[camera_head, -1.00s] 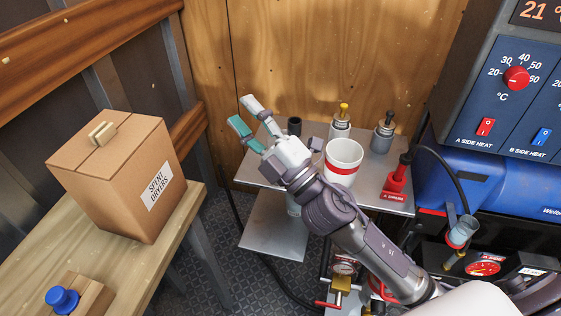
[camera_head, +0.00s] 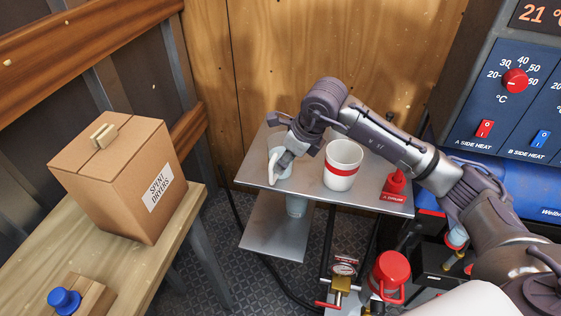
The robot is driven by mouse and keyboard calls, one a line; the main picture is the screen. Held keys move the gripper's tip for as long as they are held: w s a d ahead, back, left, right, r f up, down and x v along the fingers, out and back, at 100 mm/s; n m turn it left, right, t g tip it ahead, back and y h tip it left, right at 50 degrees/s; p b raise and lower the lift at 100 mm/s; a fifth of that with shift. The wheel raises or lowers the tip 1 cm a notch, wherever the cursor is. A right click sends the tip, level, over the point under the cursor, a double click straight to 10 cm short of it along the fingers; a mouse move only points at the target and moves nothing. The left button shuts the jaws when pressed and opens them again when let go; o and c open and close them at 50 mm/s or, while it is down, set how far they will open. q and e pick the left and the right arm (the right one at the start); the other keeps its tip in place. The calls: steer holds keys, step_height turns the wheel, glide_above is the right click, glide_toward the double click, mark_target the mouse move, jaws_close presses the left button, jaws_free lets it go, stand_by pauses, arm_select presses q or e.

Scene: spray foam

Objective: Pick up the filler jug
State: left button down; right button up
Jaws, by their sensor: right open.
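My right gripper (camera_head: 276,166) is open and points down over the left part of a grey metal shelf (camera_head: 250,176). Pale parts show around its fingers; I cannot tell whether some belong to an object there. A white cup-like container with a red band (camera_head: 342,165) stands upright on the shelf, to the right of the gripper and apart from it. A red vessel with a handle (camera_head: 390,272) stands lower down, right of the shelf's front. No label tells which thing is the filler jug. My left gripper is not in view.
A red-based fitting (camera_head: 395,185) stands at the shelf's right. A blue machine with a heat panel (camera_head: 517,110) is at the right. A cardboard box (camera_head: 115,180) sits on a wooden bench (camera_head: 185,225) at the left.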

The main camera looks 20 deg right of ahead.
mark_target(272, 181)
steer(key=x, duration=0.3)
steer(key=p+x, duration=0.1)
steer(key=x, duration=0.1)
steer(key=p+x, duration=0.1)
steer(key=x, duration=0.2)
steer(key=shift+w+a+f, duration=0.1)
steer(key=shift+w+a, duration=0.25)
steer(key=shift+a, duration=0.05)
steer(key=shift+w+f, duration=0.15)
steer(key=shift+f, duration=0.3)
jaws_close()
steer(key=shift+r, duration=0.1)
